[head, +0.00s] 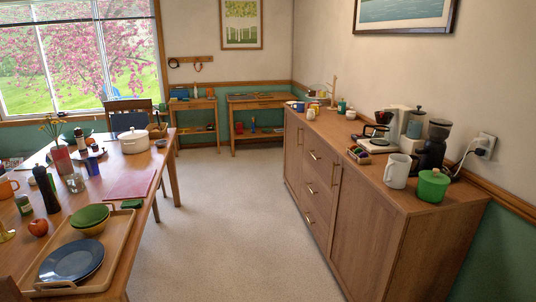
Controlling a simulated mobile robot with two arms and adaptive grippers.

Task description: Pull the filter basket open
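A white and black coffee maker (399,121) stands on the wooden sideboard against the right wall. Its dark filter basket (385,117) appears at the upper front, above a dark carafe (374,132). The basket is small in this view, and I cannot tell whether it is open or shut. Neither of my grippers is in view.
The sideboard (345,205) also bears a black grinder (432,150), a white jug (397,171), a green pot (432,186) and a small box (359,154). The laid dining table (128,205) is at left. The floor (225,215) between them is clear.

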